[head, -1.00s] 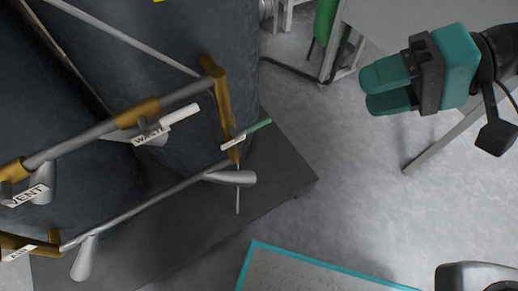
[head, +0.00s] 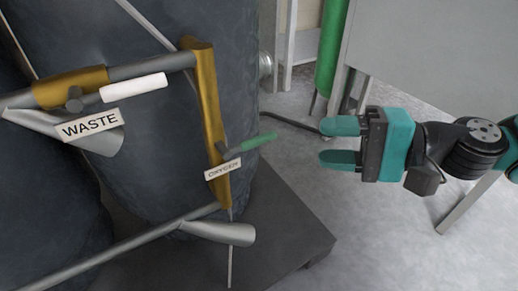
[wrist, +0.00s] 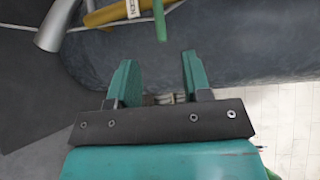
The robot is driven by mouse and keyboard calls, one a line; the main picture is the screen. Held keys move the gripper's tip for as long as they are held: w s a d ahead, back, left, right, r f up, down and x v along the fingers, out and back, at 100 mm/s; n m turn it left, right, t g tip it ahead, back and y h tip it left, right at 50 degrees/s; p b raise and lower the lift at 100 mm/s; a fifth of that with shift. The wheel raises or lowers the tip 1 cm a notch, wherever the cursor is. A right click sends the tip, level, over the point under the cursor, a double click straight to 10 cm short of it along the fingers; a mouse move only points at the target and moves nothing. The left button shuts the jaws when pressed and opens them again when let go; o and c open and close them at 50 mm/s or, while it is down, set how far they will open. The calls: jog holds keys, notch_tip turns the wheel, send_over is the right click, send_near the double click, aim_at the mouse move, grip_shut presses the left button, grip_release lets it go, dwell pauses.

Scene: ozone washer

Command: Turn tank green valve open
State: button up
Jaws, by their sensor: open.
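The green valve handle (head: 258,142) sticks out to the right from the brass pipe beside the OXYGEN label (head: 223,169) in the head view. My gripper (head: 341,142) is to the right of the handle, pointing left toward it, with clear space between them. Its two teal fingers are apart and nothing is between them. In the wrist view, my gripper (wrist: 156,75) shows its open fingers. The lower end of the green handle (wrist: 160,22) shows at the top edge there, beyond the fingertips, and its label is partly cut off.
A white handle (head: 134,88) with a WASTE label (head: 90,124) is on the upper pipe at left. A dark tank (head: 145,120) stands behind the pipes. A green cylinder (head: 332,45) and a grey panel (head: 430,55) are behind my gripper. A dark platform (head: 285,225) lies below.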

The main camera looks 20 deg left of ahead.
aim_at(267, 141)
jog(key=a+b, duration=0.1)
jog(key=a, duration=0.2)
jog(key=a+f+b, duration=0.1)
jog(key=a, duration=0.3)
jog(key=s+a+b, duration=0.1)
jog(key=a, duration=0.3)
jog(key=shift+a+f+b, duration=0.15)
jog(key=shift+f+b, duration=0.15)
jog(key=shift+b, duration=0.1)
grip_shut()
